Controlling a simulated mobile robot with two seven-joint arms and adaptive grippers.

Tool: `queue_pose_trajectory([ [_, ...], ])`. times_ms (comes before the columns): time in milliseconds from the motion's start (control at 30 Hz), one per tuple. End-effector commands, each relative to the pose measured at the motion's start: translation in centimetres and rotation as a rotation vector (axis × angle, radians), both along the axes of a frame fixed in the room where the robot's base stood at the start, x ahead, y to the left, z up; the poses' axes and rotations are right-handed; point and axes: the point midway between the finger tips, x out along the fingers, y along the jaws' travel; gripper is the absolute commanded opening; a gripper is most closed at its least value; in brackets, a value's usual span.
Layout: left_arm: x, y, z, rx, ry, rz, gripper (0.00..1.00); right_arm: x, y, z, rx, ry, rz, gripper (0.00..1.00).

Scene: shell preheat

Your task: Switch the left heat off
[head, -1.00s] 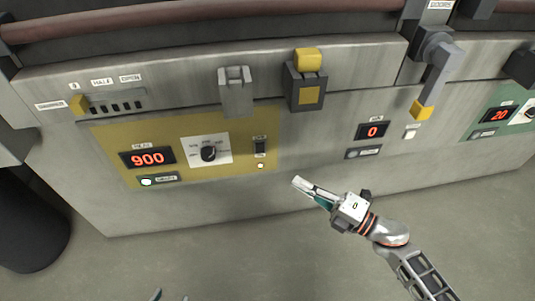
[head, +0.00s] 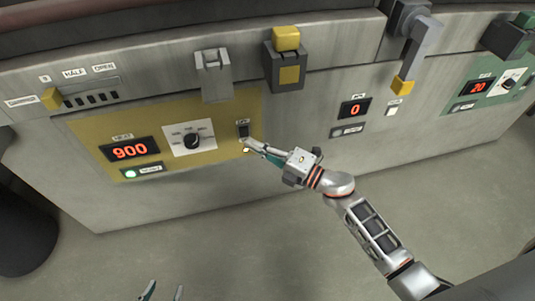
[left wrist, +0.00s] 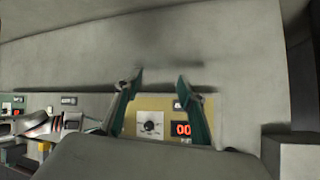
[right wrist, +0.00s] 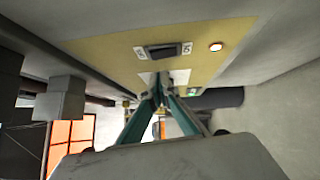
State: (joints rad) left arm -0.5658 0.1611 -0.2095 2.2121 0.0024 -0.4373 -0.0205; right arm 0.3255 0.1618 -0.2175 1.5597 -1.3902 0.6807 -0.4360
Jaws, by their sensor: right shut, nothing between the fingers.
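The left yellow panel (head: 225,105) has a red HEAT display (head: 130,149) reading 900, a dark dial (head: 192,140) and a black rocker switch (head: 243,131).
A grey latch (head: 213,75) and a yellow-topped block (head: 285,60) stick out above the panel. A yellow-ended lever (head: 405,75) hangs to the right. A middle display (head: 355,109) reads 0. A green panel (head: 490,95) is at far right. The floor in front is clear.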

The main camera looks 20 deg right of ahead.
Motion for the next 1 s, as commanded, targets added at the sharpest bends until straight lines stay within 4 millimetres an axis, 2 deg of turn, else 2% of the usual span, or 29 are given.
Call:
queue_pose_trajectory([
  [100,-0.1,0.0,-0.1,-0.001,0.001,0.0,0.4,1.5,-0.1,-0.1,-0.001,0.002,-0.001,0.0],
  [233,0.3,-0.1,0.4,-0.004,-0.009,-0.001,0.4,2.4,-0.1,0.1,0.001,0.002,0.0,0.0],
  [667,0.7,-0.2,0.7,-0.004,-0.018,-0.002,0.4,2.7,-0.1,0.4,0.001,0.002,0.0,0.0],
  [833,1.6,-0.1,2.7,-0.001,-0.05,-0.002,0.4,3.3,-0.1,1.6,-0.003,0.024,0.001,0.0],
  [933,0.1,0.5,1.2,0.008,-0.008,0.012,0.4,3.7,-0.1,2.1,-0.002,0.058,0.001,0.0],
  [1000,-0.1,0.5,0.6,0.008,-0.001,0.012,0.4,3.6,-0.1,1.2,0.002,0.069,0.0,0.0],
])
